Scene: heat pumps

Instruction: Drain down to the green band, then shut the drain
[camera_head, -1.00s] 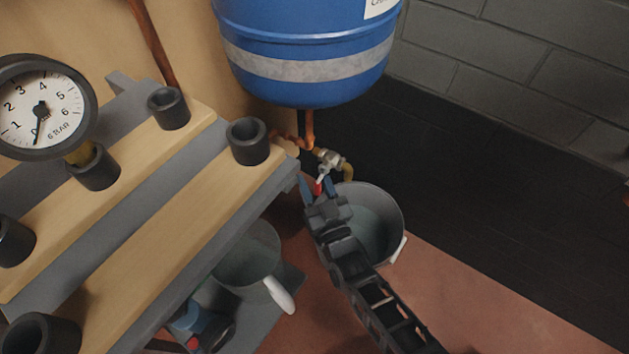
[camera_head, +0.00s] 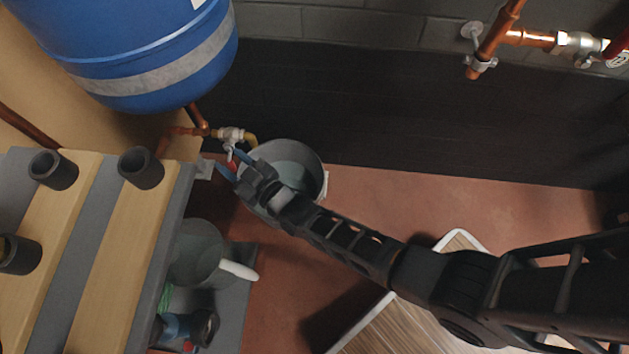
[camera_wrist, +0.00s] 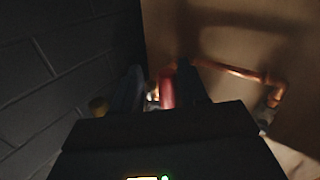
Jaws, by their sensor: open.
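The drain valve (camera_head: 230,135) is a silvery fitting on the copper pipe below the blue tank (camera_head: 150,65), with a small red handle (camera_head: 231,165). A yellowish outlet (camera_head: 251,142) points toward the grey bucket (camera_head: 318,165), which holds some liquid. My gripper (camera_head: 236,168) is open, its blue fingertips at the red handle. In the wrist view the red handle (camera_wrist: 166,90) shows between the dark fingers; I cannot tell whether they touch it. No gauge or green band shows in the current views. Whether liquid flows from the outlet is too small to tell.
A wooden-slatted rack (camera_head: 125,235) with black cups stands at the left. Below it are a clear jug (camera_head: 195,255) and some tools. A striped-top board or table (camera_head: 400,320) lies under my arm. Copper pipe with a red-handled valve (camera_head: 580,45) is on the wall at upper right.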

